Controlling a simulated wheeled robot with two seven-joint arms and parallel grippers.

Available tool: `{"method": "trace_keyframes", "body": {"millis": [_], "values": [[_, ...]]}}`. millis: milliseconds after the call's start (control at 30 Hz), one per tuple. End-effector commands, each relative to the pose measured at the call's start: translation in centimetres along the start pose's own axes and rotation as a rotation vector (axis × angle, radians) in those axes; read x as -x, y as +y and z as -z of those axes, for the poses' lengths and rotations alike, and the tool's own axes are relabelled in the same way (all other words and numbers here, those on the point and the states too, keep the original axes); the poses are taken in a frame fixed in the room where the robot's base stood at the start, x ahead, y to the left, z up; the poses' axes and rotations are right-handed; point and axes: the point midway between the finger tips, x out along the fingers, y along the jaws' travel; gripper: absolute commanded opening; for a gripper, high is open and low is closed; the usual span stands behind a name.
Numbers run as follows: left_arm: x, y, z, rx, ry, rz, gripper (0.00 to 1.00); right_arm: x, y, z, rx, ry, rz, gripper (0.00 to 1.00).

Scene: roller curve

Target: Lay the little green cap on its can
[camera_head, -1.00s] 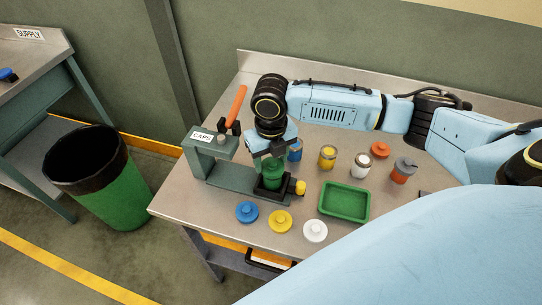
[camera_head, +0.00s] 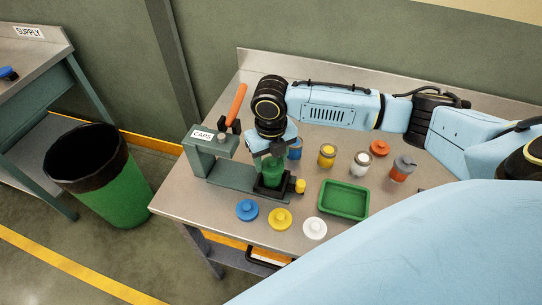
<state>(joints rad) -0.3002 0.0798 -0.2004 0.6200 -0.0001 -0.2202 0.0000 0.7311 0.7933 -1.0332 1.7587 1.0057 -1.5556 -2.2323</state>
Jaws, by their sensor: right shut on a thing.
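The green can (camera_head: 272,182) stands in a black square holder (camera_head: 262,191) on the base of the cap press (camera_head: 225,177). My right gripper (camera_head: 271,158) is directly above the can, pointing down, and is shut on the green cap (camera_head: 273,165). The cap is mostly hidden by the gripper and blends with the can's green, so I cannot tell whether it touches the rim. My left gripper is not in view.
Blue (camera_head: 247,210), yellow (camera_head: 280,219) and white (camera_head: 314,228) caps lie along the front edge. A green tray (camera_head: 344,199) is to the right. The press's orange lever (camera_head: 237,104) is raised close to my wrist.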

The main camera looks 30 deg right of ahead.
Motion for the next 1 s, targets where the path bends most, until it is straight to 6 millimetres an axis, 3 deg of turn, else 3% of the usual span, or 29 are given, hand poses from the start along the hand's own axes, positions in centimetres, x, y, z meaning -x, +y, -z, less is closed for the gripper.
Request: {"method": "trace_keyframes", "body": {"millis": [1000], "values": [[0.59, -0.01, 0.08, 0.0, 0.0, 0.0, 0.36, -0.39, 0.03, 0.06, 0.0, 0.001, 0.0, 0.33]]}}
